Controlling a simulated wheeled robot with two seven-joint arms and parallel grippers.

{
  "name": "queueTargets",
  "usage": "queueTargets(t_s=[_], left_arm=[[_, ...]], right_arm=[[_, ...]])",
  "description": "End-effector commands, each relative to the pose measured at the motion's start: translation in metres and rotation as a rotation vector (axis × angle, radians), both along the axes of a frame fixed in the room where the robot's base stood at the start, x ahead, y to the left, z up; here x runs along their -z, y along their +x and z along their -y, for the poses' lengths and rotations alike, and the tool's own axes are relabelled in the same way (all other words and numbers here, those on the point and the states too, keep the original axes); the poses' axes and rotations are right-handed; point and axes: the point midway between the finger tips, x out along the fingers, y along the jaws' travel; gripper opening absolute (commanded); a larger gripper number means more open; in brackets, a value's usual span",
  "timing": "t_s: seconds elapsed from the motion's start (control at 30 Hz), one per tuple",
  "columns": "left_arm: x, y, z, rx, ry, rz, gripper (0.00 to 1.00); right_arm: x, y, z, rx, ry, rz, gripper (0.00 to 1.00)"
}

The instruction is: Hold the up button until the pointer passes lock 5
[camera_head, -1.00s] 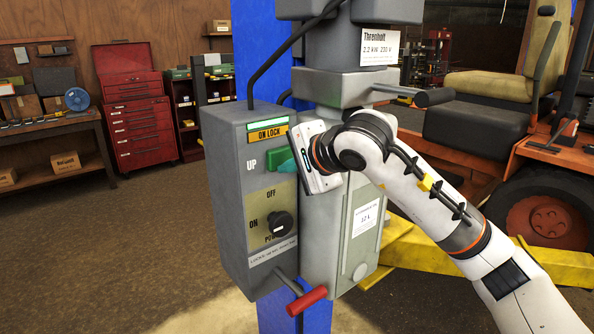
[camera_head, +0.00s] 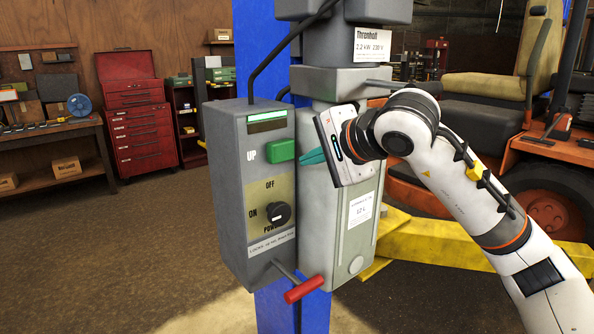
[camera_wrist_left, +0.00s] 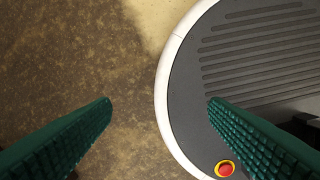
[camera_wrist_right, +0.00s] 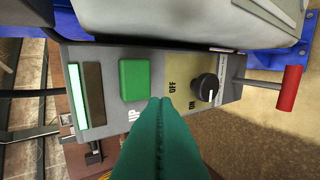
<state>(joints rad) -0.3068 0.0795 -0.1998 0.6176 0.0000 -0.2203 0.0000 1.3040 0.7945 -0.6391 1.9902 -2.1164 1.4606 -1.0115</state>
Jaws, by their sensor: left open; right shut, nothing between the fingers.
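The green UP button (camera_head: 281,150) sits on the face of the grey control box (camera_head: 228,190); it also shows in the right wrist view (camera_wrist_right: 135,80). My right gripper (camera_head: 303,158) is shut and empty just right of the button. Its green fingertips (camera_wrist_right: 160,100) point at the box face beside the button, and a small gap seems to separate them. The upper green strip (camera_head: 267,117) on the box is lit, and the window (camera_head: 267,127) below it is dark. My left gripper (camera_wrist_left: 158,105) is open and empty above the floor. No pointer or lock numbers are in view.
A black ON/OFF power knob (camera_head: 279,213) and a red-handled lever (camera_head: 304,289) are lower on the box. The blue post (camera_head: 262,60) stands behind it. An orange vehicle (camera_head: 500,185) and yellow lift arm (camera_head: 440,240) are behind my right arm.

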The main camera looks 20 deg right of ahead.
Motion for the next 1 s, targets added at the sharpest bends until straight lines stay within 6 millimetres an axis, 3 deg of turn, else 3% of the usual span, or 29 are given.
queueTargets(t_s=[0.2, 0.4, 1.0], left_arm=[[0.014, 0.002, 0.000, 0.000, 0.000, 0.002, 0.69], [0.016, 0.017, 0.001, 0.000, -0.002, 0.023, 0.69], [0.017, 0.006, 0.000, 0.000, -0.001, 0.008, 0.69]], right_arm=[[-0.018, -0.035, 0.013, 0.001, -0.001, 0.002, 0.00], [-0.029, -0.051, 0.019, 0.000, 0.000, -0.002, 0.00], [-0.031, -0.054, 0.020, 0.001, -0.001, -0.004, 0.00]])
